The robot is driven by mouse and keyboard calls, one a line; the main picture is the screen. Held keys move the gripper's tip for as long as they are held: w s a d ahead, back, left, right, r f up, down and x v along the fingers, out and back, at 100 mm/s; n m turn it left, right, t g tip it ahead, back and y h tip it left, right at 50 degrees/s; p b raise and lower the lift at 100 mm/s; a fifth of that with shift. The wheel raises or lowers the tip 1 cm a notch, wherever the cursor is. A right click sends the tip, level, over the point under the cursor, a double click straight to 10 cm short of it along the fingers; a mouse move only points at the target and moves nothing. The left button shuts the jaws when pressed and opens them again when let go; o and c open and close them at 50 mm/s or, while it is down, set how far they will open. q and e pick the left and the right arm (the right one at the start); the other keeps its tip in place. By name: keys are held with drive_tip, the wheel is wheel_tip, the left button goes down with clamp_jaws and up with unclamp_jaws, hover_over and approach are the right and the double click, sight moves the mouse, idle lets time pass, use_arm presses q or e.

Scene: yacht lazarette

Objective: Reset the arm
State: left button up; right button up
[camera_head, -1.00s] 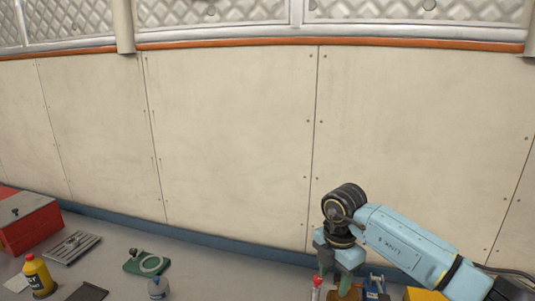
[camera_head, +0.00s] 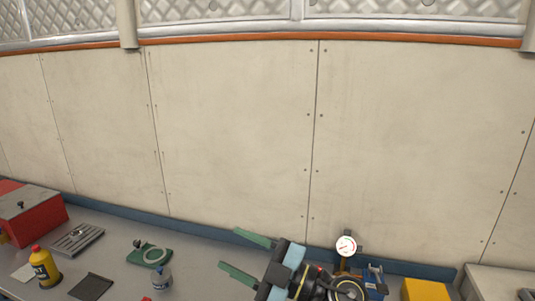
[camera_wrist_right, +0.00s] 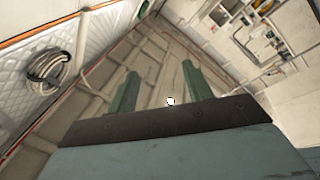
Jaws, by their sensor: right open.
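My right gripper (camera_head: 245,255) is in the lower middle of the head view. Its two green fingers are spread apart, point left and hold nothing. It is raised in front of the bench, and its wrist hides part of the bench top. In the right wrist view the gripper (camera_wrist_right: 158,85) shows the same two fingers apart, with only the floor and walls of the room beyond them. My left gripper is not in view.
On the bench (camera_head: 120,240) are a red box (camera_head: 35,215), a yellow bottle (camera_head: 44,268), a metal tray (camera_head: 77,241), a green fixture (camera_head: 150,255), a small bottle (camera_head: 162,278), a dial gauge (camera_head: 346,246) and a yellow box (camera_head: 426,289). A panelled wall (camera_head: 230,130) stands behind.

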drive_tip(key=w+d+r+m+t+h, duration=0.15)
drive_tip(key=d+m+t+h, duration=0.25)
drive_tip(key=d+m+t, duration=0.4)
drive_tip(key=s+d+f+m+h, duration=0.3)
drive_tip(key=d+f+m+h, duration=0.95)
drive_tip(key=d+h, duration=0.2)
drive_tip(key=s+d+f+g, duration=0.2)
drive_tip(key=s+f+g, duration=0.4)
drive_tip(key=s, duration=0.6)
drive_tip(key=s+d+f+g, duration=0.2)
drive_tip(key=s+f+g, duration=0.45)
drive_tip(key=s, duration=0.55)
wheel_tip(320, 180, down, 33)
drive_tip(key=s+g+b, duration=0.1)
drive_tip(key=s+b, duration=0.1)
drive_tip(key=b, duration=0.6)
use_arm(q)
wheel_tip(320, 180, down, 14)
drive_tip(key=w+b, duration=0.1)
drive_tip(key=b, duration=0.5)
use_arm(e)
drive_tip(key=s+d+f, duration=0.1)
drive_tip(key=s+f, duration=0.7)
drive_tip(key=f, duration=0.2)
drive_tip(key=s+d+f+g, duration=0.1)
drive_tip(key=s+d+f, duration=0.1)
drive_tip(key=s+f, duration=0.5)
wheel_tip(320, 180, down, 4)
drive_tip(key=shift+s+f, duration=0.1)
drive_tip(key=shift+s, duration=0.3)
